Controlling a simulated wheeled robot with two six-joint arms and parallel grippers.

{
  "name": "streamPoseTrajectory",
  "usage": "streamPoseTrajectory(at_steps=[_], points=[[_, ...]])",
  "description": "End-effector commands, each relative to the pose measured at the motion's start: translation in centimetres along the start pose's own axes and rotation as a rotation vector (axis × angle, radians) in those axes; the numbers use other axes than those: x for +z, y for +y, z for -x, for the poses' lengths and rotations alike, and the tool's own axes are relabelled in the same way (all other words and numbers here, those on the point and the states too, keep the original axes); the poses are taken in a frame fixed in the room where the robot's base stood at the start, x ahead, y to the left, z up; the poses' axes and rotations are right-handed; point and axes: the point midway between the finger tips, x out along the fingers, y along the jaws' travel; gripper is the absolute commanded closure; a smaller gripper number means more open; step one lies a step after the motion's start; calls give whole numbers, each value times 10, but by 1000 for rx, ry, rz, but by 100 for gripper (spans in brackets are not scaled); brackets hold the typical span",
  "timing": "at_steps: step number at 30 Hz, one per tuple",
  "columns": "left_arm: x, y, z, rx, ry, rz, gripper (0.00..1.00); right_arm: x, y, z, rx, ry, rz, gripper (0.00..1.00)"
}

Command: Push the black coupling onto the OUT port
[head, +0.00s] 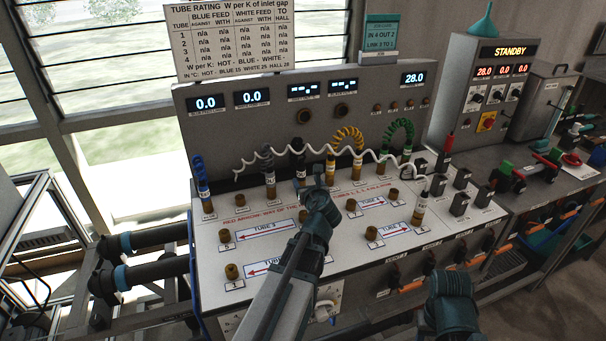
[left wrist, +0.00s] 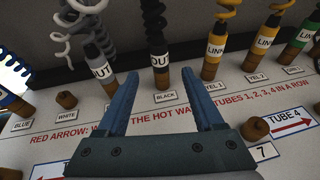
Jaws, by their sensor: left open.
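The black coupling (left wrist: 157,45), with a white band whose visible letters read "UT", stands upright at the label BLACK in the left wrist view. It also shows in the head view (head: 298,147), near the rear of the bench panel. My left gripper (left wrist: 162,78) is open and empty, its fingers in front of the coupling and apart from it. In the head view my left gripper (head: 317,178) is just in front of it. A sign (head: 380,36) reads "IN 4 OUT 2". A brass port (head: 224,236) near the label 2 is bare. My right arm (head: 450,300) is at lower right; its fingers cannot be made out.
A grey coupling (left wrist: 96,50) stands left of the black one, yellow couplings (left wrist: 212,55) to the right. A white coiled hose (head: 335,150) hangs across the panel. Another coupling (head: 419,210) stands at the right. Bare brass ports (head: 231,271) dot the front.

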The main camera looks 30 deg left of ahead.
Motion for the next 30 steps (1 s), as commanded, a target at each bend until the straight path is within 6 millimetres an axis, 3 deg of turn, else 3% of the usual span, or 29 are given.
streamPoseTrajectory(at_steps=[21, 30], points=[[-1, -1, -85, 1, 0, 1, 31, -2, -3, -27, 0, 0, 0, 50], [0, 0, -95, 0, 0, 1, 31, -2, -3, -29, 0, 0, 0, 50]])
